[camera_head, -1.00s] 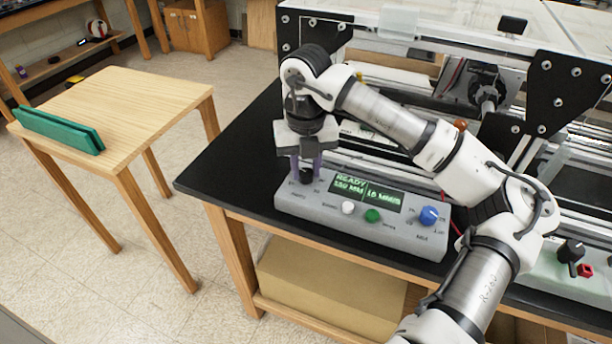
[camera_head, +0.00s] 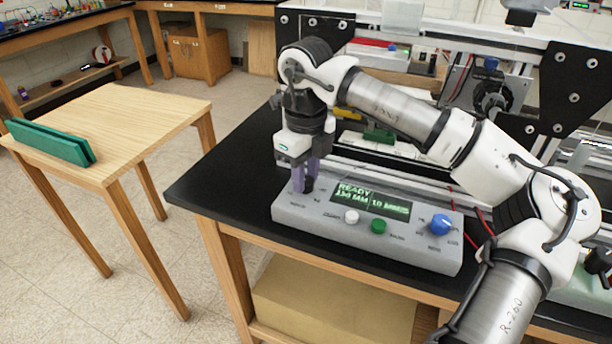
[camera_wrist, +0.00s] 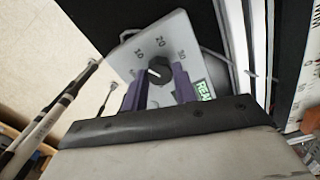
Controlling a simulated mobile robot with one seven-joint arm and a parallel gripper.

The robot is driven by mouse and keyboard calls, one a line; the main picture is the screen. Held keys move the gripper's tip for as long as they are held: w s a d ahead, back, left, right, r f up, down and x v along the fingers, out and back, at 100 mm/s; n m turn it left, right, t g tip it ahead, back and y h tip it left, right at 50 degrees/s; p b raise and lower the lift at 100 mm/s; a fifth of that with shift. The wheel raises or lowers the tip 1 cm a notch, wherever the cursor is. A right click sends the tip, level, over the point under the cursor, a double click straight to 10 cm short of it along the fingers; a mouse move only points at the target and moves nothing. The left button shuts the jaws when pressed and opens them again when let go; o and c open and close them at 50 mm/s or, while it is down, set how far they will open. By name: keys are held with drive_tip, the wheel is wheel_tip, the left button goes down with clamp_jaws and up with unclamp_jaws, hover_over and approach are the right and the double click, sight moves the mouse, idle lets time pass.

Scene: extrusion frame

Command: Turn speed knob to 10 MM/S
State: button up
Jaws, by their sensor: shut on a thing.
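The grey control box (camera_head: 290,212) lies on the black bench top. The black speed knob (camera_wrist: 158,71) is at its left end, with a dial marked 10, 20 and 30 around it. My gripper (camera_head: 306,182) points down over that end, its purple fingers on either side of the knob, shut on it. The fingers partly hide the knob in the head view. The green-lit display (camera_head: 370,199) reads READY, 150 MM and what looks like 10 MM/S. In the wrist view only a corner of the display (camera_wrist: 204,90) shows.
A white button (camera_head: 351,216), a green button (camera_head: 378,226) and a blue knob (camera_head: 440,224) are on the same box. The extrusion frame machine (camera_head: 560,90) stands behind. A wooden table (camera_head: 130,115) with a green object (camera_head: 50,142) is at left.

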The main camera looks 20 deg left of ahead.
sight(306, 180)
idle(0.3)
drive_tip(key=o, duration=1)
wheel_tip(306, 180, up, 14)
drive_tip(key=shift+f+b, duration=0.1)
drive_tip(key=shift+b, duration=0.4)
drive_tip(key=shift+s+f, duration=0.1)
drive_tip(key=shift+s, duration=0.05)
